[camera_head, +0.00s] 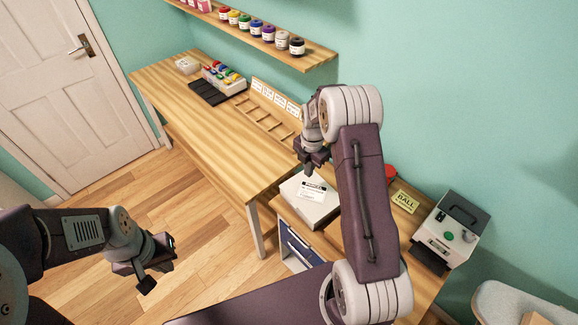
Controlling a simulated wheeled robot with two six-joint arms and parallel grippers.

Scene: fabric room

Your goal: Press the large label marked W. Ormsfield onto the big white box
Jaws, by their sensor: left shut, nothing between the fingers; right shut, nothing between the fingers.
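The big white box (304,211) sits on the lower wooden bench, just right of the long table's near corner. A pale label (313,191) with dark print lies on its top face; its name is too small to read, and I cannot tell whether it is fully stuck down. My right gripper (311,171) is shut and empty, pointing down just above the label's far edge. My own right arm hides part of the box's right side. My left gripper (145,282) is shut and empty, over the floor at lower left, far from the box.
The long wooden table (190,115) carries a rack of white cards (272,98) and a tray of coloured items (224,78). Paint jars (255,27) line the wall shelf. A machine with a green button (449,237) and a yellow sign (405,201) stand right of my arm.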

